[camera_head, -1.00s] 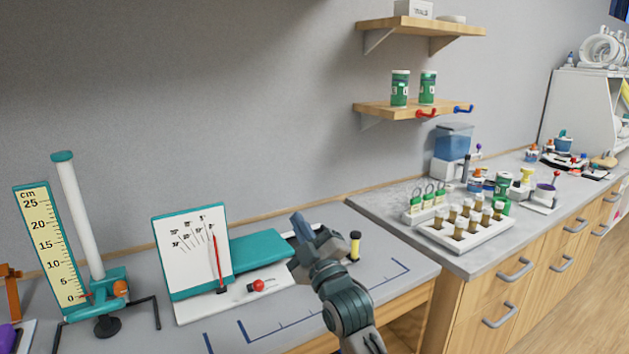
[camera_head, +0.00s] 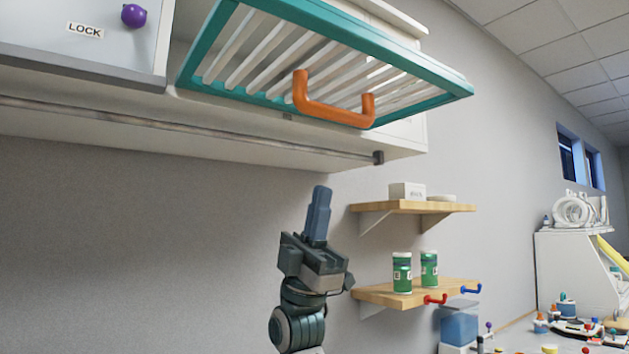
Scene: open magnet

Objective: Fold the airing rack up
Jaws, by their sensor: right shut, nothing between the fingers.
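The airing rack (camera_head: 452,84) is a teal frame with white slats, folded down out of a white wall cabinet in the upper middle of the head view. It slopes outward from the cabinet. An orange U-shaped handle (camera_head: 337,114) sits on its front edge. My right gripper (camera_head: 319,203) points up below the rack and the cabinet's underside, apart from the handle. Its fingers are shut and empty. My left gripper is out of view.
A metal rail (camera_head: 200,129) runs under the cabinet. A door with a LOCK label and purple knob (camera_head: 134,15) is at upper left. Right of my gripper, wooden shelves (camera_head: 412,207) hold green cans (camera_head: 402,272). The grey wall at left is clear.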

